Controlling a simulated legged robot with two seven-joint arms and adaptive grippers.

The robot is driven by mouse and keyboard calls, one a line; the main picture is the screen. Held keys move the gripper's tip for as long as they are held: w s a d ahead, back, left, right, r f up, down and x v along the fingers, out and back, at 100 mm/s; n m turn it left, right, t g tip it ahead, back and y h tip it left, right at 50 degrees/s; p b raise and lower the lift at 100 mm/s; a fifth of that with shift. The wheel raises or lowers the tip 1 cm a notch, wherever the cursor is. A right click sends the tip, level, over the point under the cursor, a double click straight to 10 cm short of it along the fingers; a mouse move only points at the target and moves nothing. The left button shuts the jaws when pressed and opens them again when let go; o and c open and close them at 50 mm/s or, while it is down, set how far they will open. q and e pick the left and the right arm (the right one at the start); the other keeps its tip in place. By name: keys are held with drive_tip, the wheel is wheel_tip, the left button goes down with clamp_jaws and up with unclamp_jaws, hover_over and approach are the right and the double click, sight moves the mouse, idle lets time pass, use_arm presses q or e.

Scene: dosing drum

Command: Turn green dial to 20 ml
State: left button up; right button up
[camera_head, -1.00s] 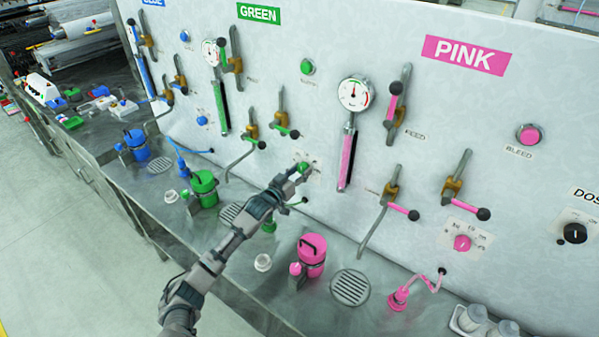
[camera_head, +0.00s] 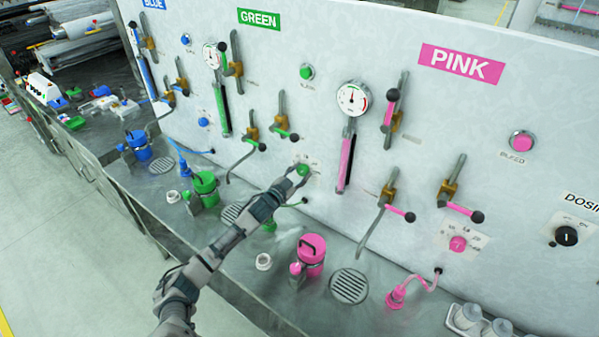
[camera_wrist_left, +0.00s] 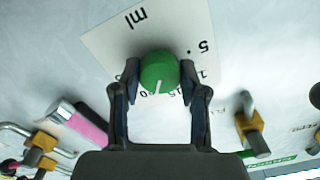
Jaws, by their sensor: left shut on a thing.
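The green dial (camera_head: 302,170) sits on the white wall panel, on a small white scale label. In the left wrist view the green dial (camera_wrist_left: 158,72) has a white pointer line toward the picture's bottom. Its label (camera_wrist_left: 112,45) reads "ml" and "5"; the numbers near the pointer are partly hidden by the dial and fingers. My left gripper (camera_head: 294,172) is at the panel, shut on the dial. In the left wrist view its two fingers (camera_wrist_left: 158,84) touch the dial on both sides. My right gripper is not in view.
Green valve levers (camera_head: 284,134) stick out from the panel up and left of the dial. A pink lever (camera_head: 398,212) is at right. A green canister (camera_head: 204,188) and a pink canister (camera_head: 311,254) stand on the steel bench (camera_head: 225,268) below.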

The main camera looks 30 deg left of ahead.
use_arm(q)
drive_tip(key=shift+a+r+m, duration=0.1)
drive_tip(key=shift+m, duration=0.7)
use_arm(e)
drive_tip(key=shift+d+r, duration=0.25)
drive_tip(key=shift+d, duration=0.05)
use_arm(q)
drive_tip(key=o, duration=0.9)
drive_tip(key=shift+c, duration=0.2)
drive_tip(key=shift+o, duration=1.4)
drive_tip(key=shift+w, duration=0.1)
drive_tip(key=shift+w+f, duration=0.15)
drive_tip(key=shift+f, duration=0.1)
drive_tip(key=shift+s, duration=0.25)
drive_tip(key=s+a, duration=0.1)
drive_tip(key=s, duration=1)
drive_tip(key=shift+s, duration=0.2)
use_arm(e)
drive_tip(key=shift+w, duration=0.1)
